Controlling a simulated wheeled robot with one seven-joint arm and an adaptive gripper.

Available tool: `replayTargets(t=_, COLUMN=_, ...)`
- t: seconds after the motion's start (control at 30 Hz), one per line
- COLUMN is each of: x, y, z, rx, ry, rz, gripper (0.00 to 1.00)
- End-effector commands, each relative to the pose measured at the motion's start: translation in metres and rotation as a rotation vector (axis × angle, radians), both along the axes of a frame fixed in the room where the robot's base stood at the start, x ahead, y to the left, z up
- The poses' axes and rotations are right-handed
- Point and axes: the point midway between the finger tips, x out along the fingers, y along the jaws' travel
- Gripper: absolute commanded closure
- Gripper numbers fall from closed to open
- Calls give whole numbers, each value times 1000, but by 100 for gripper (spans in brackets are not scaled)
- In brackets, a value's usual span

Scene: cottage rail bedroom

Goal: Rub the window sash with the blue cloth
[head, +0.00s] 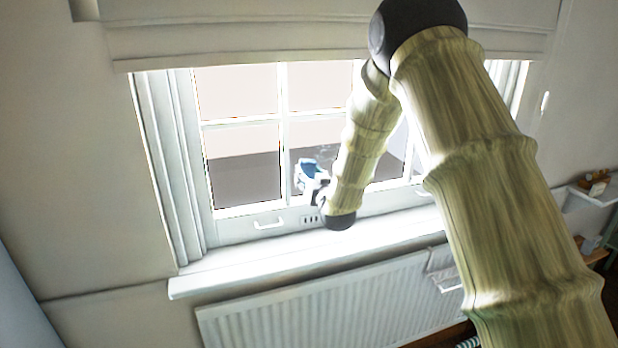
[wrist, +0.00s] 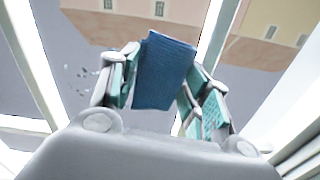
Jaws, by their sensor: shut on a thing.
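The blue cloth (wrist: 165,72) is held between the two teal-padded fingers of my gripper (wrist: 160,95) in the wrist view. In the head view the cloth (head: 308,172) shows as a small blue patch at my gripper (head: 311,181), low in front of the window panes. The gripper is shut on the cloth. The white window sash (head: 240,228) has glazing bars and a bottom rail with a handle. The gripper is near the sash's central bar, just above the bottom rail. I cannot tell whether the cloth touches the sash. My arm hides part of the right side of the window.
A white sill (head: 230,272) runs below the sash, with a radiator (head: 300,305) under it. A pale blind (head: 230,35) covers the window's top. A small shelf (head: 597,195) with items is at the right. The sill's left part is clear.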

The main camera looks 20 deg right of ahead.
Motion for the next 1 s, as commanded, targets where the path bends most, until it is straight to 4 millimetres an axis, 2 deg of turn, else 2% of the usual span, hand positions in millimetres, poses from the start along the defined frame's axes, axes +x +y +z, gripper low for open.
replayTargets(t=1.0, x=13, y=0, z=0, rx=0, ry=0, rz=0, gripper=72)
